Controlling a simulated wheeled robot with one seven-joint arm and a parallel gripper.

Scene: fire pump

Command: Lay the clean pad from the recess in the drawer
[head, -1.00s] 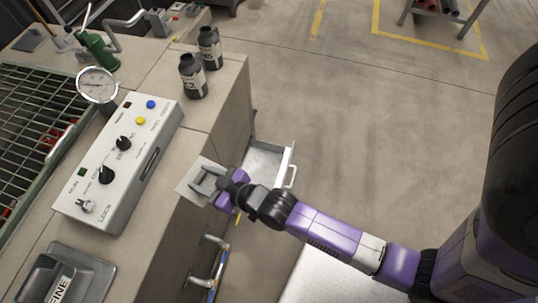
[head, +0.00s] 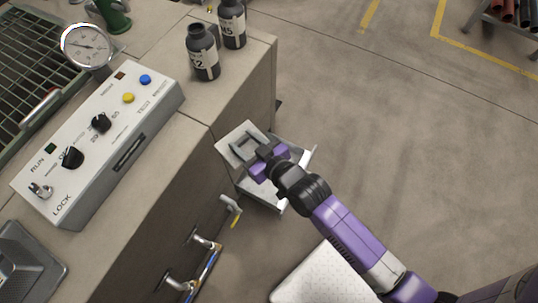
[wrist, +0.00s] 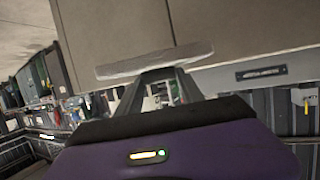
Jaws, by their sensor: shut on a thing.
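My gripper (head: 253,149) is shut on the clean pad (head: 237,134), a thin, pale grey square plate. The pad is in the air beside the bench front, and its near part overlaps the view of the drawer. In the wrist view the pad (wrist: 155,64) shows nearly edge-on across the fingertips of my gripper (wrist: 157,80). The open drawer (head: 272,200) is a shallow pale metal tray sticking out from the bench. It lies below my gripper, which hides much of its inside. I cannot make out the recess.
A control box (head: 100,150) with knobs stands on the bench. Dark bottles (head: 203,55) stand near the bench edge, and a gauge (head: 87,46) is behind the box. Handles and pipes (head: 205,240) stick out from the bench front.

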